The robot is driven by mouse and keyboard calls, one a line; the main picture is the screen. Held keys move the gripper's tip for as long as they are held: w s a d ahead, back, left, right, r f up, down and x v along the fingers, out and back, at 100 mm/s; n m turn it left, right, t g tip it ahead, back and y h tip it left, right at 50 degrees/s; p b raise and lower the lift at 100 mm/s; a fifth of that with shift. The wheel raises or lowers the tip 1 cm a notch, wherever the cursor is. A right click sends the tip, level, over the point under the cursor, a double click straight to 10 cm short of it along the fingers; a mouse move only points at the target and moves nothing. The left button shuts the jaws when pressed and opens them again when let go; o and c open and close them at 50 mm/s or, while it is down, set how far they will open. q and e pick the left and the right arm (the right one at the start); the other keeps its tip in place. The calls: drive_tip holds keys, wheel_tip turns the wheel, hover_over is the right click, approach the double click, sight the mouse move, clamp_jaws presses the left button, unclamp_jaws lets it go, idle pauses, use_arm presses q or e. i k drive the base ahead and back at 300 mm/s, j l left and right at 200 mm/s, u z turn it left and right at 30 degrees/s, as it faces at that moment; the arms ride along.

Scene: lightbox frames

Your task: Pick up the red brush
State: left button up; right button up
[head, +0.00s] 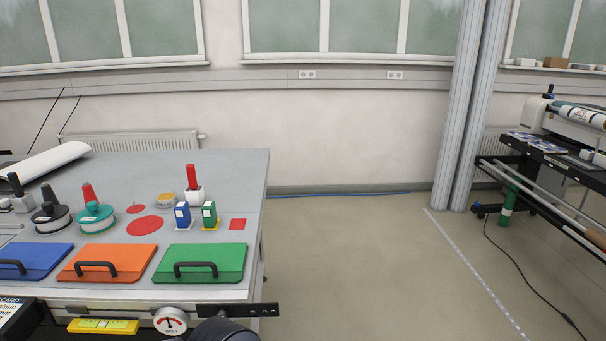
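A red upright handle (191,176) stands in a small white holder (193,194) at the back of the grey table. Another red handle (88,192) rises behind or from a teal round pot (95,217) further left. Either could be the red brush; I cannot tell which, and no bristles show. Neither of my grippers is in view.
The grey table (235,170) also holds blue (35,258), orange (108,260) and green (200,262) lidded panels with black handles along its front. A blue box (182,214) and a green box (209,213) stand before the white holder. Open floor (350,270) lies right.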

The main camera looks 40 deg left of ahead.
sight(191, 170)
drive_tip(key=i+l+u, duration=0.2)
drive_tip(key=i, duration=0.35)
drive_tip(key=i+l+u, duration=0.2)
drive_tip(key=i, duration=0.35)
drive_tip(key=i+j+u, duration=0.15)
drive_tip(key=i+u, duration=0.2)
drive_tip(key=u, duration=0.15)
drive_tip(key=i+u, duration=0.3)
drive_tip(key=u, duration=0.15)
drive_tip(key=i+l+u, duration=0.1)
drive_tip(key=i+u, duration=0.25)
drive_tip(key=u, duration=0.15)
drive_tip(key=i+l+u, duration=0.2)
drive_tip(key=u, duration=0.3)
drive_tip(key=i+l, duration=0.05)
drive_tip(key=i, duration=0.05)
